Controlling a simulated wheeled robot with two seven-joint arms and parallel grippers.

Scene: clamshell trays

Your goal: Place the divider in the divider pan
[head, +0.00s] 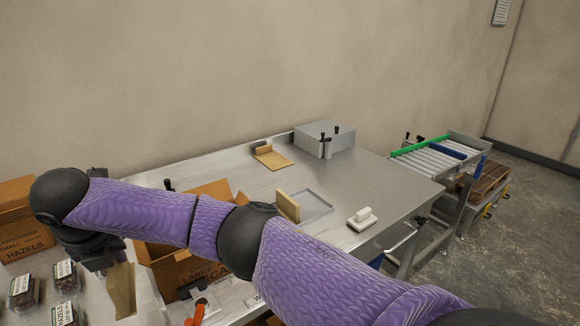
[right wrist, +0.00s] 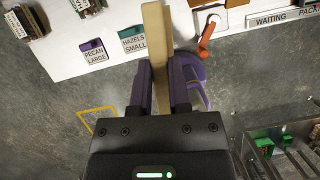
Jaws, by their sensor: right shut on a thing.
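My right gripper (head: 112,260) is at the left of the head view, its arm stretched across the table. It is shut on a tan flat divider (head: 121,291), which hangs upright below it. In the right wrist view the divider (right wrist: 157,45) stands between the purple fingers (right wrist: 164,88). A shallow grey tray (head: 318,206), apparently the divider pan, lies right of the middle of the table, well away from the gripper. A tan upright piece (head: 288,206) stands at its left edge. My left gripper is out of view.
An open cardboard box (head: 218,189) stands partly behind my arm. Clear hazel packs (head: 66,278) are at lower left. A grey box (head: 324,140) and a tan sheet (head: 275,160) are at the back.

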